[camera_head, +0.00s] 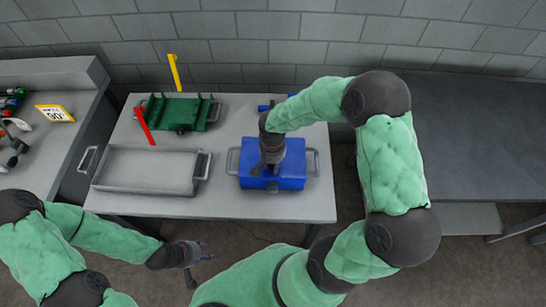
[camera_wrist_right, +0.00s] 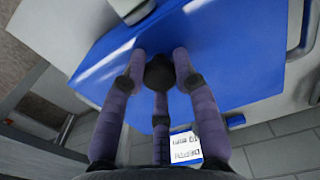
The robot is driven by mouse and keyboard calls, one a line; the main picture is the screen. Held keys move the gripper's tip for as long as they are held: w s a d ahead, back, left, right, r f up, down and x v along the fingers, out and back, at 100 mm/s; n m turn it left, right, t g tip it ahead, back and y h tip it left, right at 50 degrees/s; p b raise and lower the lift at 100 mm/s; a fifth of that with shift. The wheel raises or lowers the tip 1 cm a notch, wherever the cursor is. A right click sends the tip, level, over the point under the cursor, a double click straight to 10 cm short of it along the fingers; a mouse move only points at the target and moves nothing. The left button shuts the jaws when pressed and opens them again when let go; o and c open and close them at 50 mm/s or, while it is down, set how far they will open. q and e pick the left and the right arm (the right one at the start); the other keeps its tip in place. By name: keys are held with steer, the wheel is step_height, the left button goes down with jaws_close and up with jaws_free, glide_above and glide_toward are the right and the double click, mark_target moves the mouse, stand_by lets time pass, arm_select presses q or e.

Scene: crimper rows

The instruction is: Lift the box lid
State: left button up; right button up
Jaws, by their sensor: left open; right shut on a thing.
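The blue box lid (camera_head: 294,163) is at the right side of the grey table, with grey handles sticking out on both sides below it. My right gripper (camera_head: 272,168) points down over the lid's middle. In the right wrist view, its fingers (camera_wrist_right: 158,70) are closed around a dark knob (camera_wrist_right: 160,74) on top of the blue lid (camera_wrist_right: 225,45). I cannot tell whether the lid is seated or slightly raised. My left gripper (camera_head: 191,262) is open and empty, low in front of the table's front edge.
A grey open tray (camera_head: 147,188) stands left of the box on the table (camera_head: 225,205). Behind it are a green rack (camera_head: 180,113), a red bar (camera_head: 145,126) and a yellow bar (camera_head: 174,71). A dark table (camera_head: 470,140) stands to the right.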

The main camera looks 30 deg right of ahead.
steer(key=shift+r, duration=0.15)
steer(key=shift+w+d+r+p, duration=0.3)
steer(key=shift+w+r+p, duration=0.35)
steer(key=shift+r, duration=0.5)
steer(key=shift+w+d+r+p, duration=0.4)
steer(key=shift+r+p, duration=0.45)
steer(key=shift+r, duration=0.25)
steer(key=shift+w+d+r+p, duration=0.25)
steer(key=shift+w+r+p, duration=0.4)
steer(key=shift+r, duration=0.5)
steer(key=shift+s, duration=0.15)
steer(key=shift+w+d+r+p, duration=0.3)
steer(key=shift+w+r+p, duration=0.05)
steer(key=shift+w+r, duration=0.15)
steer(key=shift+w+d+r+p, duration=0.3)
steer(key=shift+w+d+r, duration=0.2)
steer(key=shift+w, duration=0.25)
steer(key=shift+w+d+r+p, duration=0.25)
steer(key=shift+w+d+r, duration=0.15)
steer(key=shift+w+r, duration=0.25)
steer(key=shift+w+d+r+p, duration=0.3)
steer(key=shift+w+d+r, duration=0.15)
steer(key=shift+w, duration=0.4)
steer(key=shift+w+d+r, duration=0.15)
steer(key=shift+w+d, duration=0.1)
steer(key=shift+w, duration=0.25)
